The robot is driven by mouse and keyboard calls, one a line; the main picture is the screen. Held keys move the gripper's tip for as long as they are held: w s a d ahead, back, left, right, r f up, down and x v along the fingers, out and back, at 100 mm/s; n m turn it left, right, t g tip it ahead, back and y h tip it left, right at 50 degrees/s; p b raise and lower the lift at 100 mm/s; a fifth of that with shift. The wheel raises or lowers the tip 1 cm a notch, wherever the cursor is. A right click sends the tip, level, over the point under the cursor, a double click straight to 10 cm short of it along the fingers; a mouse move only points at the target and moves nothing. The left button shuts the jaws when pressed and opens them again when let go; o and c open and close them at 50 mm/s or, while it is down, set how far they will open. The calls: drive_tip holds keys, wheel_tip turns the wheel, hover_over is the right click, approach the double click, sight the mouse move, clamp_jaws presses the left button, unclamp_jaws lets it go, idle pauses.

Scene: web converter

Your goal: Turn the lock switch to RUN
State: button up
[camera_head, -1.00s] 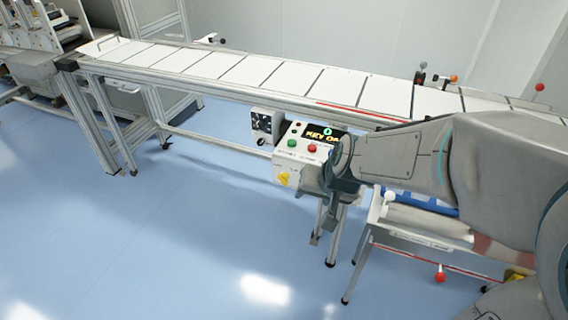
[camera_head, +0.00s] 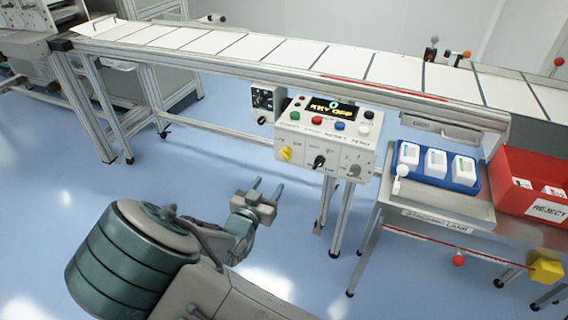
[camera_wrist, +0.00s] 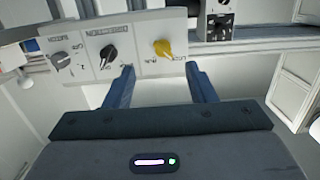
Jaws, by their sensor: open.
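A pale control box (camera_head: 330,140) stands on a post in front of the conveyor; its display (camera_head: 333,108) reads KEY OFF. Its front face has a yellow knob (camera_head: 286,154), a black switch (camera_head: 319,161) and a grey knob (camera_head: 354,171). My gripper (camera_head: 266,190) is open and empty, below and left of the box. In the wrist view, the yellow knob (camera_wrist: 163,48) shows beyond the fingertips (camera_wrist: 160,69), with the black switch (camera_wrist: 108,54) and grey knob (camera_wrist: 62,60) to its left.
Coloured buttons sit on the box top, including a red button (camera_head: 317,120). The conveyor (camera_head: 270,76) runs behind. At right, a metal table (camera_head: 440,214) carries a blue tray (camera_head: 463,185) with white containers and a red reject bin (camera_head: 540,165).

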sight(284, 157)
drive_tip(key=shift+t, duration=0.5)
drive_tip(key=x, duration=0.6)
drive_tip(key=b+x, duration=0.1)
drive_tip(key=x, duration=0.6)
drive_tip(key=shift+r, duration=0.2)
